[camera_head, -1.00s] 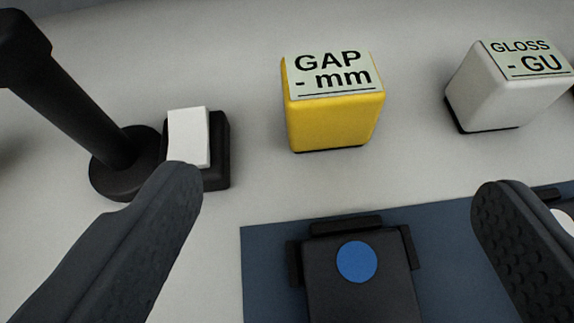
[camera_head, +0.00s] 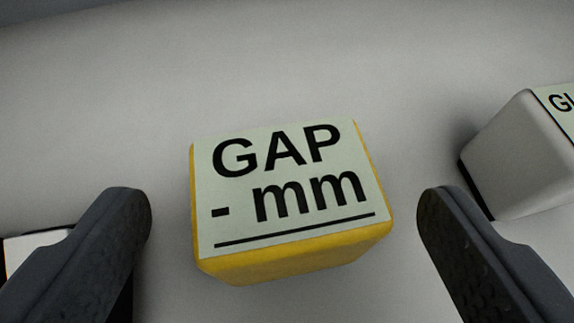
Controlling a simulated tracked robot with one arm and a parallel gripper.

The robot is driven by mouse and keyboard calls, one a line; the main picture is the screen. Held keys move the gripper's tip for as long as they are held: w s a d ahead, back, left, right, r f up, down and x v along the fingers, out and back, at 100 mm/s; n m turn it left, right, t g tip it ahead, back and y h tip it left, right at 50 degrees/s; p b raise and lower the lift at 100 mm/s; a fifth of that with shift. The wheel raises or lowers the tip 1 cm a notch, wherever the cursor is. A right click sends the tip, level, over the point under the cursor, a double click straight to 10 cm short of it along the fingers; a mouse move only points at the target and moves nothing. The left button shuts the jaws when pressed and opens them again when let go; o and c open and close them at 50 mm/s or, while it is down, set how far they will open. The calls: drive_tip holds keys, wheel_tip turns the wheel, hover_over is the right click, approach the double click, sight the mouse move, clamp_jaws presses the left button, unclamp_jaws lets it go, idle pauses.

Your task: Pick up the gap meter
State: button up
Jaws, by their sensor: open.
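The gap meter (camera_head: 292,262) is a yellow block with a pale label on top reading "GAP - mm". It sits on the light grey surface in the middle of the camera view. My gripper (camera_head: 283,215) is open, one finger to the left of the meter and one to the right. Clear space shows between each finger and the meter's sides. The meter's lower sides are mostly hidden by its own top from this angle.
A light grey block, the gloss meter (camera_head: 515,160), stands to the right, partly cut off by the picture edge. A dark holder with a white piece (camera_head: 32,248) shows at the lower left, partly behind my left finger. The surface beyond the gap meter is clear.

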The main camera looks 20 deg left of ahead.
sight(287, 154)
drive_tip(key=x, duration=0.4)
drive_tip(key=shift+w+a+r+b, duration=0.2)
drive_tip(key=shift+w+b, duration=0.1)
drive_tip(key=shift+w, duration=0.25)
drive_tip(key=c, duration=1.3)
